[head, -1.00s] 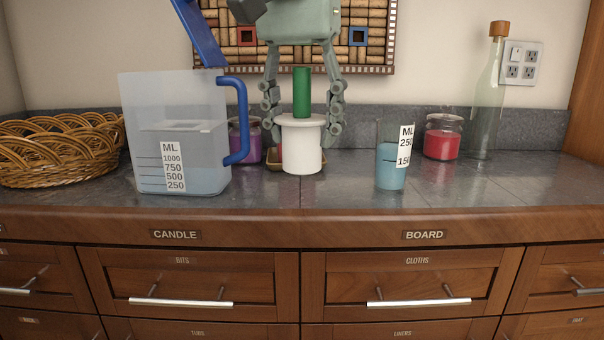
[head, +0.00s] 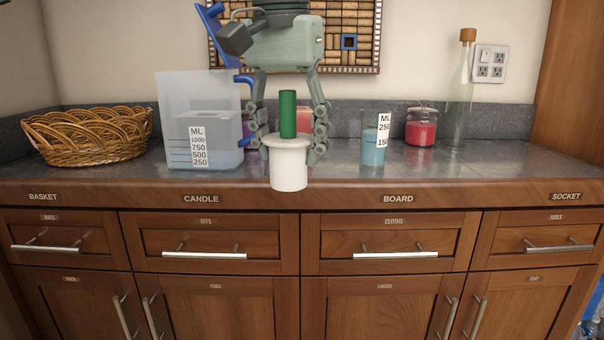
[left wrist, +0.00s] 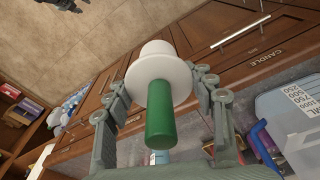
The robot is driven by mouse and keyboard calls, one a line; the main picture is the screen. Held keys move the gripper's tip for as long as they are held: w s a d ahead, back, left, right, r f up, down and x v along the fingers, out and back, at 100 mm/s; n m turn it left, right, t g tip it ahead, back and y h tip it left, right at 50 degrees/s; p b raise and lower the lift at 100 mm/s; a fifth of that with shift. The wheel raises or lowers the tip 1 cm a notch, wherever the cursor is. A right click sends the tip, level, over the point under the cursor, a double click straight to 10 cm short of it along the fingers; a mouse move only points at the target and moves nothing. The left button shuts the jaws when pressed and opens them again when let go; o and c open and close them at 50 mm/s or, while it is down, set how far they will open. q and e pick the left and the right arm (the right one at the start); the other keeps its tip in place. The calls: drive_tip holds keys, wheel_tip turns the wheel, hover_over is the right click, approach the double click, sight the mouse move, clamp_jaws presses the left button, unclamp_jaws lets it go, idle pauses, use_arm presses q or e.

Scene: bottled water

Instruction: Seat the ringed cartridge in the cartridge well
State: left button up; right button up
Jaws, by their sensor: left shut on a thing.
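The ringed cartridge (head: 289,177) is a white cylinder with a wide flange at its top and a green post (head: 288,114) standing up from it. My left gripper (head: 289,146) is shut on it at the flange, one finger on each side, and holds it upright in front of the counter's edge. The left wrist view shows the cartridge (left wrist: 155,62) between the fingers (left wrist: 162,88). The clear pitcher (head: 180,90) stands on the counter to the left, its blue lid (head: 212,35) raised. A pale box-like insert inside it (head: 215,120) looks like the cartridge well; its opening is hard to see.
A wicker basket (head: 92,136) stands left of the pitcher. A beaker of blue liquid (head: 373,148), a red candle jar (head: 420,130) and a corked bottle (head: 459,100) stand to the right. Other jars are partly hidden behind my gripper. The counter front (head: 440,190) is clear.

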use_arm(q)
drive_tip(key=w+a+f+n, duration=0.1)
drive_tip(key=a+f, duration=0.4)
drive_tip(key=f, duration=0.3)
drive_tip(key=w+a+f+n, duration=0.1)
drive_tip(key=a+f, duration=0.3)
drive_tip(key=f, duration=0.4)
drive_tip(key=s+a+f+n, duration=0.1)
drive_tip(key=s+a+f, duration=0.2)
drive_tip(key=f, duration=0.4)
drive_tip(key=s+a+f+n, duration=0.1)
drive_tip(key=a+f, duration=0.3)
drive_tip(key=f, duration=0.4)
drive_tip(key=shift+s+a, duration=0.35)
drive_tip(key=shift+s, duration=0.55)
use_arm(e)
drive_tip(key=shift+x, duration=0.8)
drive_tip(key=shift+a, duration=0.15)
use_arm(q)
drive_tip(key=shift+r, duration=0.1)
use_arm(e)
drive_tip(key=shift+s, duration=0.2)
drive_tip(key=shift+c, duration=0.7)
